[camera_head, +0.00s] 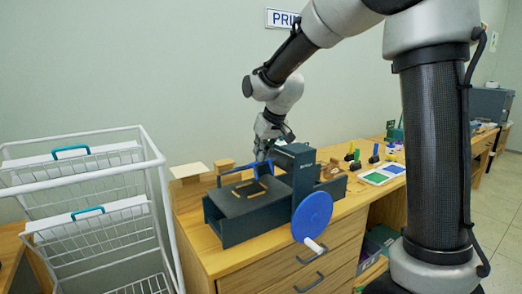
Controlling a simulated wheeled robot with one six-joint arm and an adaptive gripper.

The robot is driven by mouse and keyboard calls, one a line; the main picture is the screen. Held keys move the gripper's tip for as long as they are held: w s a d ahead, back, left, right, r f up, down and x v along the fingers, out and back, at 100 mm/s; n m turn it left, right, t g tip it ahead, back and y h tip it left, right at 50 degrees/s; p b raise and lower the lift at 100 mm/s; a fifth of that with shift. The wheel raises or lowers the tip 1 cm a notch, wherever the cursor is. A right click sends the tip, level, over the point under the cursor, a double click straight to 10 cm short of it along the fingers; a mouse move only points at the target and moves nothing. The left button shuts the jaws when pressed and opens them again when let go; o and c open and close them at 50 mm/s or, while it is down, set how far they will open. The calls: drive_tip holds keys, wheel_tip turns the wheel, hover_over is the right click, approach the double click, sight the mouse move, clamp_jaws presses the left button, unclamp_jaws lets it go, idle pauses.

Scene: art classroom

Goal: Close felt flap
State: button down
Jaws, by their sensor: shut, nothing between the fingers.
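A dark printing press (225,226) stands on the wooden cabinet, with a large blue wheel (312,215) and white handle on its near side. A blue piece (262,168), which looks like the raised felt flap, stands near the back of the bed, close to the dark roller housing (300,165). A tan rectangular frame (249,189) lies on the dark bed. My gripper (262,154) is shut and empty, pointing down just above or behind the blue piece. Its fingertips are partly hidden, and I cannot tell whether they touch it.
A white wire rack (95,215) with teal-handled baskets stands to the left. Wooden blocks (190,171) lie behind the press. Several small coloured tools and a tray with green and blue squares (382,174) are to the right. My own arm covers part of the right side.

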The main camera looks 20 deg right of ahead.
drive_tip(key=shift+s+d+f, duration=0.1)
drive_tip(key=shift+s+f, duration=0.15)
drive_tip(key=shift+f, duration=0.05)
drive_tip(key=s+d+f+t, duration=0.1)
drive_tip(key=s+f, duration=0.2)
drive_tip(key=f, duration=0.5)
drive_tip(key=shift+s, duration=0.2)
